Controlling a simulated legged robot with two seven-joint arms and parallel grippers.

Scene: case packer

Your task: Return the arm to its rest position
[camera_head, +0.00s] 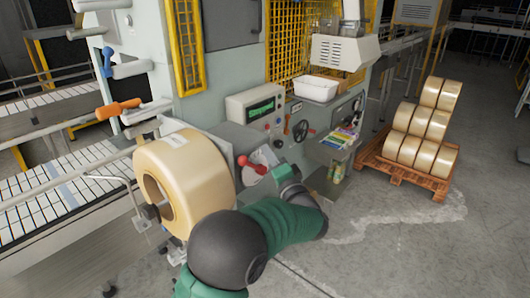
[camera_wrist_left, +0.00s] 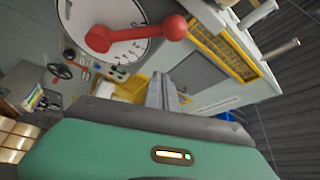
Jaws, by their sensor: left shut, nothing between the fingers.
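My left arm (camera_head: 275,228), green with a dark round joint, reaches up from the bottom middle of the head view. My left gripper (camera_head: 285,174) is in front of the machine, just right of a red-handled lever (camera_head: 251,165). In the left wrist view the grey fingers (camera_wrist_left: 165,82) are shut with nothing between them. The red lever (camera_wrist_left: 140,33) with its round knob shows there above the fingers, in front of a round dial, apart from them. My right gripper is not in view.
The grey machine (camera_head: 220,95) carries a large tan tape roll (camera_head: 185,175) left of my arm, and a control box with a green screen (camera_head: 262,108). A wooden pallet (camera_head: 405,178) of tape rolls stands right. A conveyor (camera_head: 55,195) lies left. The floor at lower right is clear.

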